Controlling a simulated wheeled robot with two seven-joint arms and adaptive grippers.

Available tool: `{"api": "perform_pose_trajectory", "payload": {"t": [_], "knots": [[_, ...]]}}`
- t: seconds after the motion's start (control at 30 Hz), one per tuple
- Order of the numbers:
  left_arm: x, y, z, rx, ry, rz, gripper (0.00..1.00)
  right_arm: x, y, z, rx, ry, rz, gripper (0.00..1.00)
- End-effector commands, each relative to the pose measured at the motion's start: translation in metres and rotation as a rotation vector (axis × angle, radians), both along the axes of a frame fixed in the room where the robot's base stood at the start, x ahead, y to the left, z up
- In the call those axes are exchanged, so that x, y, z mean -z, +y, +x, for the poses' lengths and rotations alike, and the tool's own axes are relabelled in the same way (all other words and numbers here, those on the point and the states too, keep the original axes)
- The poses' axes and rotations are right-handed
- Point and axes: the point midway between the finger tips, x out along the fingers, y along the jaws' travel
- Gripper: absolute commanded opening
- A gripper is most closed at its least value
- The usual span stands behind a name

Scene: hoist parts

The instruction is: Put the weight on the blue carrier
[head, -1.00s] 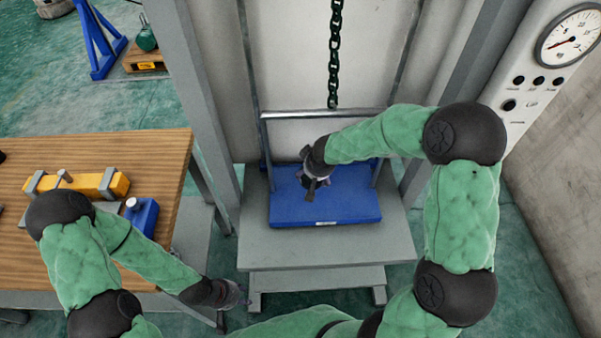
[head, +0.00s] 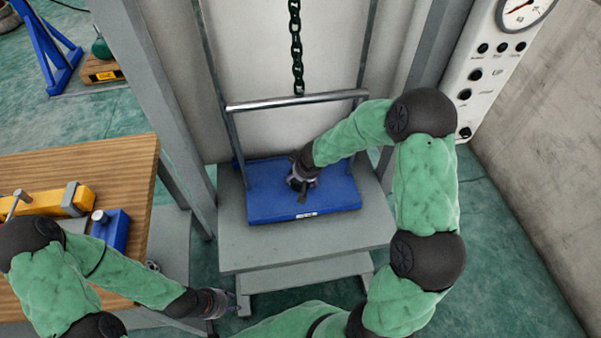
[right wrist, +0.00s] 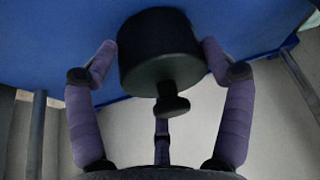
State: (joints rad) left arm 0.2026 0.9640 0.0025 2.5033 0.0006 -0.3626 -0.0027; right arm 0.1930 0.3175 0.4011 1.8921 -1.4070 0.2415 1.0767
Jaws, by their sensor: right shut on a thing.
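The blue carrier (head: 335,197) is a flat platform hung from a steel bar, on a grey stepped base. My right gripper (head: 301,186) is over the middle of the carrier. In the right wrist view, my right gripper (right wrist: 160,65) is shut on a black cylindrical weight (right wrist: 158,50) with a small knob. The blue carrier (right wrist: 60,40) lies behind the weight there. I cannot tell whether the weight touches it. In the head view the gripper largely hides the weight. My left gripper (head: 228,303) is low, left of the grey base, away from the carrier; its fingers are unclear.
A chain (head: 296,50) hangs above the carrier's bar (head: 297,101). Grey posts flank it. A wooden table (head: 90,160) at left bears a yellow bar (head: 62,203) and a blue block (head: 114,230). A gauge panel (head: 490,70) stands at right.

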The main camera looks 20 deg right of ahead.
Motion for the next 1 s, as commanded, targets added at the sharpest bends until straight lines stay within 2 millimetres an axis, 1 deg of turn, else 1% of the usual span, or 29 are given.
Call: {"api": "perform_pose_trajectory", "payload": {"t": [0.03,0.27,0.3,0.37,0.77,0.87,1.0], "knots": [[0.002,0.0,0.0,0.0,0.0,0.0,0.4,-0.003,-0.002,0.005,0.001,-0.014,-0.003,0.22],[0.001,0.0,0.0,0.0,0.0,0.0,0.4,-0.003,-0.002,0.005,0.002,-0.014,-0.002,0.22],[0.001,0.0,0.0,0.0,0.0,0.0,0.4,0.002,-0.001,0.001,0.0,-0.002,-0.001,0.84],[0.001,0.0,0.0,0.0,0.0,0.0,0.4,0.002,-0.001,0.001,0.0,-0.002,-0.001,1.0],[0.001,0.0,0.0,0.0,0.0,0.0,0.4,0.0,-0.001,0.001,0.0,-0.003,-0.001,1.0],[-0.003,0.0,0.0,0.0,0.0,0.0,0.4,-0.007,0.0,-0.002,0.001,-0.004,-0.001,1.0],[-0.012,0.0,0.0,0.0,0.0,0.0,0.4,-0.028,0.0,-0.01,0.002,-0.006,0.0,1.0]]}}
